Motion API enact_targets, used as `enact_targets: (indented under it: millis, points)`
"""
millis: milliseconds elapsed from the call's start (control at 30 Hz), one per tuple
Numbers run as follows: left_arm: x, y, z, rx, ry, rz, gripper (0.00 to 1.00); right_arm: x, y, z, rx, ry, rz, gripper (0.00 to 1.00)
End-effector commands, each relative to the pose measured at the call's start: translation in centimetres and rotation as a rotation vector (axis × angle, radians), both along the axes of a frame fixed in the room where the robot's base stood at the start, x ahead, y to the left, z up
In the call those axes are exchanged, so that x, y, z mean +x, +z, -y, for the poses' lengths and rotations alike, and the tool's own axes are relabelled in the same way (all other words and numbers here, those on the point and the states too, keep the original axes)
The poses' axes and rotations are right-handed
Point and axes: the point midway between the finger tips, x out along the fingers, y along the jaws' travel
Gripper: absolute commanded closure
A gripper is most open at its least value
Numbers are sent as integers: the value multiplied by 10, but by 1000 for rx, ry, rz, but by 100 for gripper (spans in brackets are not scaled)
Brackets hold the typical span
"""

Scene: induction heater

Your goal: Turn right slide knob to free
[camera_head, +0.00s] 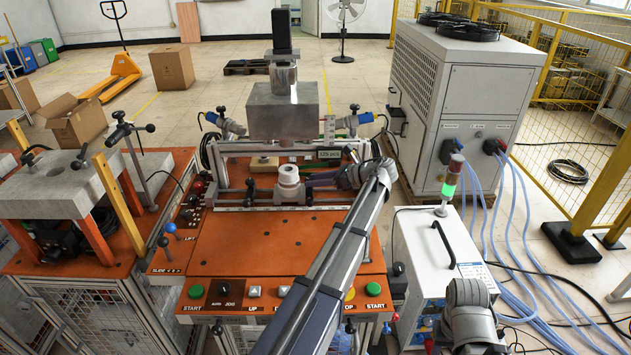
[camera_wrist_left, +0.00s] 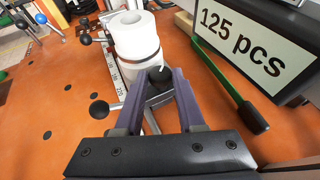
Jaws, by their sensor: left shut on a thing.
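My left gripper (camera_head: 310,180) reaches in from the right side of the orange machine bench, its tips beside the white cylinder. In the left wrist view its purple fingers (camera_wrist_left: 157,92) are shut on a small black knob (camera_wrist_left: 158,75) just in front of the white cylinder (camera_wrist_left: 133,38). A second black knob (camera_wrist_left: 99,109) sits to the left of the fingers, apart from them. A third black knob (camera_head: 250,183) stands left of the white cylinder in the head view. The cylinder (camera_head: 289,183) is upright. I cannot tell how far the held knob is turned. My right gripper does not show.
A steel block (camera_head: 282,110) hangs above the frame behind the cylinder. A counter display (camera_wrist_left: 258,42) reading 125 pcs and a green rod (camera_wrist_left: 228,75) are close to the right of the fingers. A button row (camera_head: 255,291) lies at the bench's front; the orange surface there is clear.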

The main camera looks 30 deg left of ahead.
Motion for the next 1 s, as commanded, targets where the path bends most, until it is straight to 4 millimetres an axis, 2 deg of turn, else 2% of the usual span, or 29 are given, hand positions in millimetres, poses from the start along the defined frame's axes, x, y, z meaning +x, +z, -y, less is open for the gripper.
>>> enact_targets:
  millis: [33,200,567,600,833,1000]
  points:
    - [8,0,-1,-1,43,0,100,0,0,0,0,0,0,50]
    - [7,0,-1,-1,151,1,100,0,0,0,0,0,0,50]
    - [4,0,0,-1,171,1,100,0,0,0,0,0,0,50]
    - [4,0,0,-1,171,1,57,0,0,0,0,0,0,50]
    - [4,0,0,0,170,0,32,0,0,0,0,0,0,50]
    - [4,0,0,0,170,0,32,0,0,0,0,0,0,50]
